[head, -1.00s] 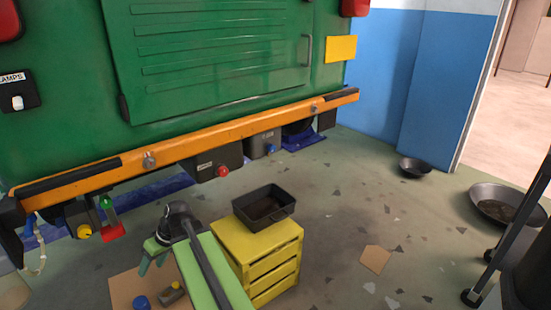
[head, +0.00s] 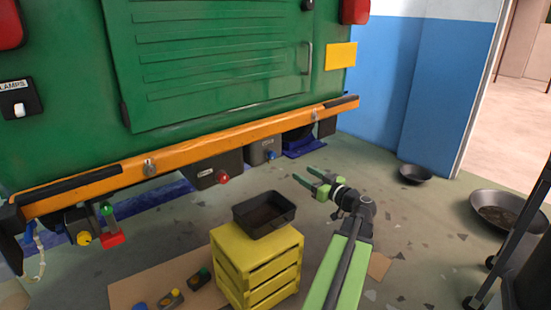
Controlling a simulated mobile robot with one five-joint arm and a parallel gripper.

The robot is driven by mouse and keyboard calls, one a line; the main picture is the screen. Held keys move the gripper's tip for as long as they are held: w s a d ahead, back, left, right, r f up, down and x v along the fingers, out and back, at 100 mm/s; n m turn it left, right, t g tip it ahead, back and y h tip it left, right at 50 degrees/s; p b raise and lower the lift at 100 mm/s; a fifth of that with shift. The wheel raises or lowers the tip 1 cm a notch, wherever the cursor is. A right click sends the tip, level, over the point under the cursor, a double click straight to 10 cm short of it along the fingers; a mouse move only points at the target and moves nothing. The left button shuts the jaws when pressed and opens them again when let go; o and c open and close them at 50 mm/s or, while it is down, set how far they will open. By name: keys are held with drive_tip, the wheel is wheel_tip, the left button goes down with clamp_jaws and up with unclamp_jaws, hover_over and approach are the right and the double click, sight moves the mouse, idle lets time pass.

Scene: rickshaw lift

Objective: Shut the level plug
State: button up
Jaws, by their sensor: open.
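Several dark housings hang under the orange bumper of the green vehicle. One has a red knob (head: 222,178), one a blue knob (head: 271,155), and one at the left a yellow knob (head: 84,239). I cannot tell which is the level plug; the labels are too small to read. A green-topped piece with a red base (head: 112,239) is beside the yellow knob. My gripper (head: 302,173) is open and empty, right of and below the blue knob, apart from it, with its green jaws pointing left toward the vehicle.
A black tray (head: 290,212) sits on a yellow crate (head: 225,278) left of my arm. Small capped items (head: 171,298) lie on cardboard. Pans (head: 415,174) and a dark-legged stand (head: 520,235) are at right. The floor between gripper and wall is mostly clear.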

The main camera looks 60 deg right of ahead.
sight(274, 156)
drive_tip(key=x, duration=1.6)
drive_tip(key=shift+w, duration=0.45)
clamp_jaws()
